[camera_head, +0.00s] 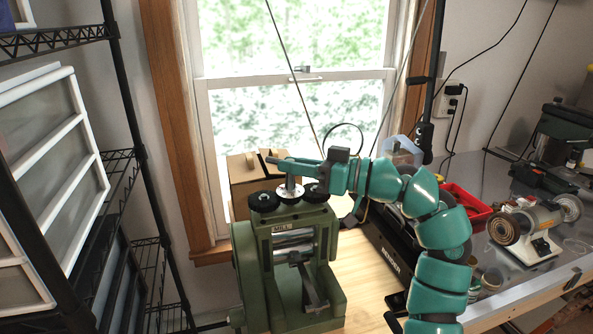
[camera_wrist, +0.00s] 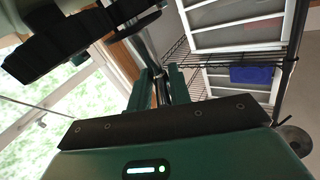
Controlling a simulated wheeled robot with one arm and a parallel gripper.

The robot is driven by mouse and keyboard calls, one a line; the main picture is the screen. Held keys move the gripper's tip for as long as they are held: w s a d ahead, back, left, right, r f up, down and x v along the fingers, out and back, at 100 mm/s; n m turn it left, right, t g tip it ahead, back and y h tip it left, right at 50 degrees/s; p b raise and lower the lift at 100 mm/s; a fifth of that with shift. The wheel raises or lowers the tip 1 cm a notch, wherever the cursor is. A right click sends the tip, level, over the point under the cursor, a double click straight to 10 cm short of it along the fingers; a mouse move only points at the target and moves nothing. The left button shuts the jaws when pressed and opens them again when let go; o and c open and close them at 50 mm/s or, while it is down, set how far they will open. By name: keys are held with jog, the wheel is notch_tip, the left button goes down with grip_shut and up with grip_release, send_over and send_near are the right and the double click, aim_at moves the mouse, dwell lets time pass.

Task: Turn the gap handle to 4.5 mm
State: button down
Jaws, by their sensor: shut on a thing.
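The green rolling mill (camera_head: 243,262) stands on the wooden bench top below the window. On its top is a pale round dial (camera_head: 289,195) between black knobs, with a short metal post rising from it to the gap handle (camera_head: 290,182). My gripper (camera_head: 280,162) reaches in from the right, level above the dial, shut on the gap handle. Its fingers hide most of the handle's top. In the wrist view the two green fingers (camera_wrist: 163,84) have a dark narrow piece between them. The dial marks are too small to read.
A cardboard box (camera_head: 245,172) stands behind the mill. A red tray (camera_head: 464,203) and a bench grinder (camera_head: 532,228) are on the right. A black wire shelf (camera_head: 118,165) stands close on the left.

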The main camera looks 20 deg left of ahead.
jog(key=shift+w+n+g, duration=0.15)
jog(key=shift+n+g, duration=0.85)
jog(key=shift+g, duration=0.6)
jog(key=shift+w+r+n+g+h+p, duration=0.1)
jog(key=shift+n+g+h+p, duration=0.3)
jog(key=shift+n+g+p, duration=0.8)
jog(key=shift+w+a+f+n+g+h+p, duration=0.1)
jog(key=shift+n+g+h+p, duration=0.45)
jog(key=shift+g+p, duration=0.45)
jog(key=shift+s+a+f+n+g+h+p, duration=0.1)
jog(key=shift+n+g+h+p, duration=0.45)
jog(key=shift+g+p, duration=0.4)
jog(key=shift+w+n+g+h+p, duration=0.1)
jog(key=shift+n+g+h+p, duration=0.4)
jog(key=shift+g+p, duration=0.5)
dwell(2.2)
